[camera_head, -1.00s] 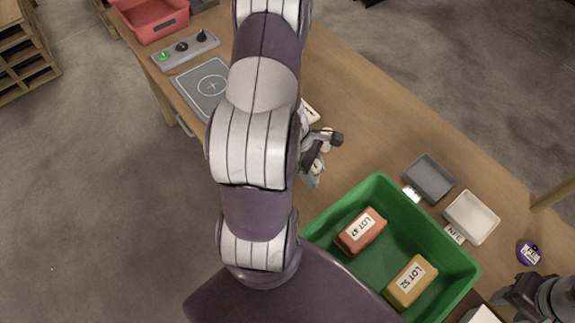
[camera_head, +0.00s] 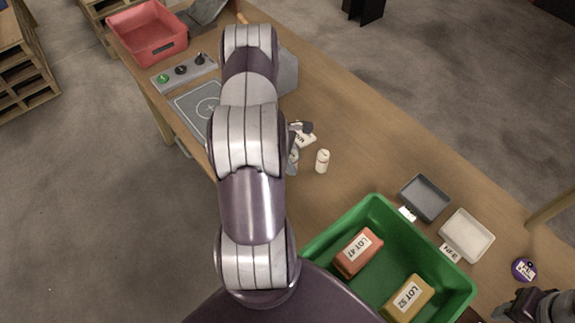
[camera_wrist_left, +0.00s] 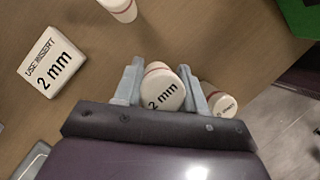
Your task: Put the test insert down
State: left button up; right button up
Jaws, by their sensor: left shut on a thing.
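My left gripper (camera_wrist_left: 163,80) is shut on a white cylinder marked 2 mm with a red band, the test insert (camera_wrist_left: 163,92), which sits between its two grey fingers. In the head view my left gripper (camera_head: 294,152) is over the table, mostly hidden behind my arm. A white sign (camera_wrist_left: 52,70) reading USE INSERT 2 mm lies left of the gripper. A similar white cylinder (camera_wrist_left: 225,103) is just right of the right finger, and another (camera_wrist_left: 118,8) is at the top edge. My right gripper (camera_head: 522,300) is at the lower right, its fingers unclear.
A green bin (camera_head: 318,240) holds an orange and a yellow lot block. A grey tray (camera_head: 425,197) and a white tray (camera_head: 467,235) stand beside it. A grey plate (camera_head: 190,105), a button panel (camera_head: 183,73) and a red bin (camera_head: 148,35) are farther left. The table middle is largely clear.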

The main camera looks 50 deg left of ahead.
pick_arm(q)
jog(key=shift+s+a+f, duration=0.3)
jog(key=shift+a+f, duration=0.15)
jog(key=shift+a, duration=0.1)
notch_tip(320, 180, down, 4)
jog(key=shift+w+a+r+p, duration=0.1)
jog(key=shift+p, duration=0.6)
jog(key=shift+f, duration=0.25)
jog(key=o, duration=1.1)
